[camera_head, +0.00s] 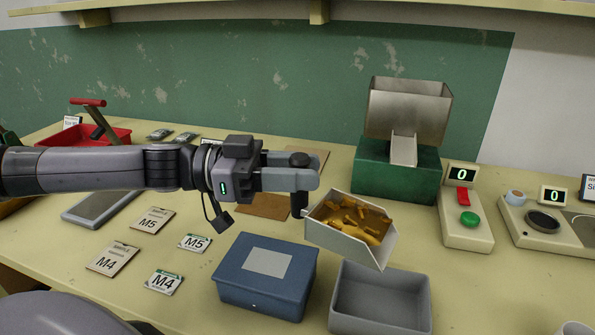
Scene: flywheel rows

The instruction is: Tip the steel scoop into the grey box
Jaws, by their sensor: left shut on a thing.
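The steel scoop (343,243) is held in the air, tilted down to the right. Several brass-coloured small parts (352,217) lie inside it. My left gripper (300,185) comes in from the left and is shut on the scoop at its back left end; the grip itself is partly hidden. The grey box (381,325) stands open on the bench at the lower right. The scoop's front lip is above the box's back edge. The visible inside of the grey box looks empty. My right gripper is not in view.
A blue lidded box (265,277) stands left of the grey box. A green machine with a steel hopper (408,110) stands behind. A counter with a green button (469,219) and a scale (543,222) stand right. M4 and M5 cards (112,258) lie left.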

